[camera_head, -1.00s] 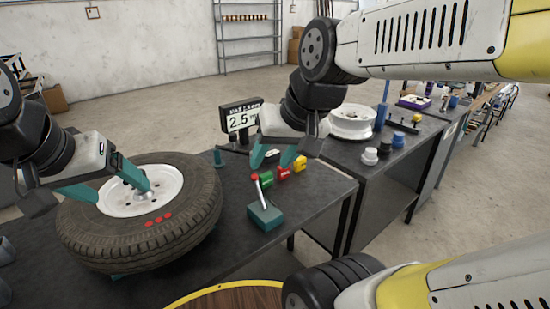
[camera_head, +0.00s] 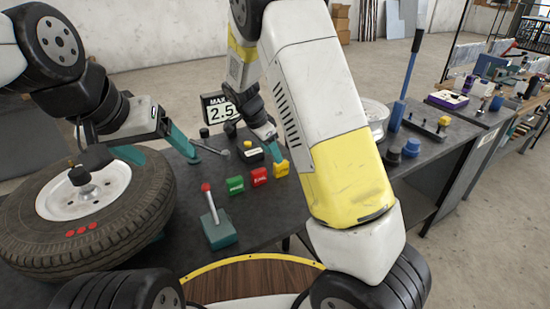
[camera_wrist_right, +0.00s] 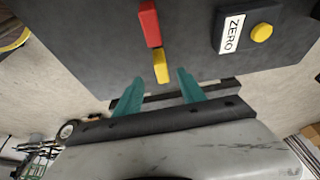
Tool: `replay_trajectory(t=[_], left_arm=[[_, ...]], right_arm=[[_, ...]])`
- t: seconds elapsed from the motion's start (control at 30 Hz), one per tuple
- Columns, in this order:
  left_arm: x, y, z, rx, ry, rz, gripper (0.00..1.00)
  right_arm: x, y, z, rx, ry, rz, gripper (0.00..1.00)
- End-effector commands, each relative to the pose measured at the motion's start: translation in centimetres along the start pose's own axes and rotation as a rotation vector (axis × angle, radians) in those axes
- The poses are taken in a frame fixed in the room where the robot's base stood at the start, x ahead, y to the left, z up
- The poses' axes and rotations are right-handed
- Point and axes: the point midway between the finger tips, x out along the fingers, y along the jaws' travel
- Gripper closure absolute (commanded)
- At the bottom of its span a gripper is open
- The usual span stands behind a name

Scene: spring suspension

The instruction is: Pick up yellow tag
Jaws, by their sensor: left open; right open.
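The yellow tag (camera_head: 281,168) lies on the dark table at the right end of a row with the red tag (camera_head: 259,176) and the green tag (camera_head: 235,185). My right gripper (camera_head: 270,151) is open just above and behind the yellow tag. In the right wrist view the yellow tag (camera_wrist_right: 161,66) shows just beyond the open fingertips, roughly between them, with the red tag (camera_wrist_right: 149,22) touching or nearly touching its end. My left gripper (camera_head: 162,157) is open and empty beside the tire.
The tire (camera_head: 130,220) fills the table's left side. A teal block with a red-knobbed lever (camera_head: 219,232) stands in front of the tags. A ZERO box with a yellow button (camera_wrist_right: 262,33) is close by. A display (camera_head: 221,108) stands behind.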

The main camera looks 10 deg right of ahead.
Motion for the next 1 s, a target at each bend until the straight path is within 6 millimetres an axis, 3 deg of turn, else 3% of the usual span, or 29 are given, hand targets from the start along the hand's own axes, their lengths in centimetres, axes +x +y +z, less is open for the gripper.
replay_trajectory(t=[0.43,0.7,0.93,1.0], left_arm=[[0.0,0.0,0.0,0.000,0.000,0.000,0.22],[0.0,0.0,0.0,0.000,0.000,0.000,0.22],[0.0,0.0,0.0,0.000,0.000,0.000,0.22],[0.0,0.0,0.0,0.000,0.000,0.000,0.22]], right_arm=[[4.2,-0.2,-0.2,0.022,0.019,0.008,0.53],[8.1,-0.1,-0.8,0.020,0.018,0.008,0.53],[8.4,-0.2,-0.8,0.020,0.018,0.005,0.53],[8.4,-0.2,-0.8,0.020,0.018,0.006,0.63]])
